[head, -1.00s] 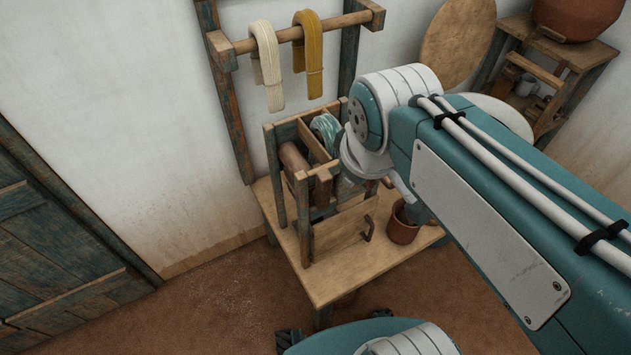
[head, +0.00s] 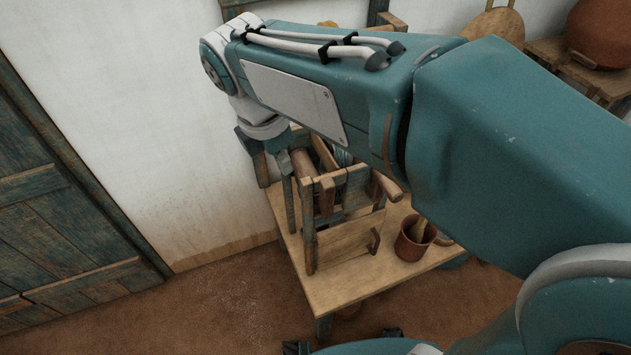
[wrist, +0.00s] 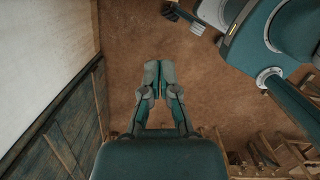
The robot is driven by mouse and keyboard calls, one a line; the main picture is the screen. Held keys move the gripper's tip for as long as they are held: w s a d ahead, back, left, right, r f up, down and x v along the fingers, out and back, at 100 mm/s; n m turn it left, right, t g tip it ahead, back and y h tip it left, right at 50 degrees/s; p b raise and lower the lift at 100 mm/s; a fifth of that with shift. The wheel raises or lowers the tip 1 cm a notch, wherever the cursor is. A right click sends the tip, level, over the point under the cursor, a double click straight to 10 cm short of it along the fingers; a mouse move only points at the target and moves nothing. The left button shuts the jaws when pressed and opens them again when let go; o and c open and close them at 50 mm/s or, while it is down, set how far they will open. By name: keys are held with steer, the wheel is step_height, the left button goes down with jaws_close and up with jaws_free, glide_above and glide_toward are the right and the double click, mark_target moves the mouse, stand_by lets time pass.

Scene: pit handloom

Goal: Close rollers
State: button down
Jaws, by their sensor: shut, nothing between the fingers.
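The roller stand (head: 311,225) is a wooden frame on a low table. Its brown rollers (head: 303,166) show in the upper part, partly hidden behind my arm and the frame's front bar. I cannot tell whether the rollers touch each other. My gripper (wrist: 158,66) is shut and empty in the wrist view, over bare floor. Its fingertips are not clear in the head view, where my wrist is to the left of the stand. Wooden parts (wrist: 268,150) show at the wrist view's lower right.
The table (head: 345,280) has a clear front part. A brown pot (head: 414,238) stands right of the stand. A plank door (head: 60,220) is at the left, with open floor (head: 230,310) before it. A clay vessel (head: 600,32) is at the far right.

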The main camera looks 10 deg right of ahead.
steer(key=shift+a+f, duration=0.1)
glide_above(327, 200)
steer(key=a, duration=0.3)
steer(key=f, duration=0.9)
steer(key=shift+s+d+f, duration=0.1)
steer(key=shift+s+f, duration=0.3)
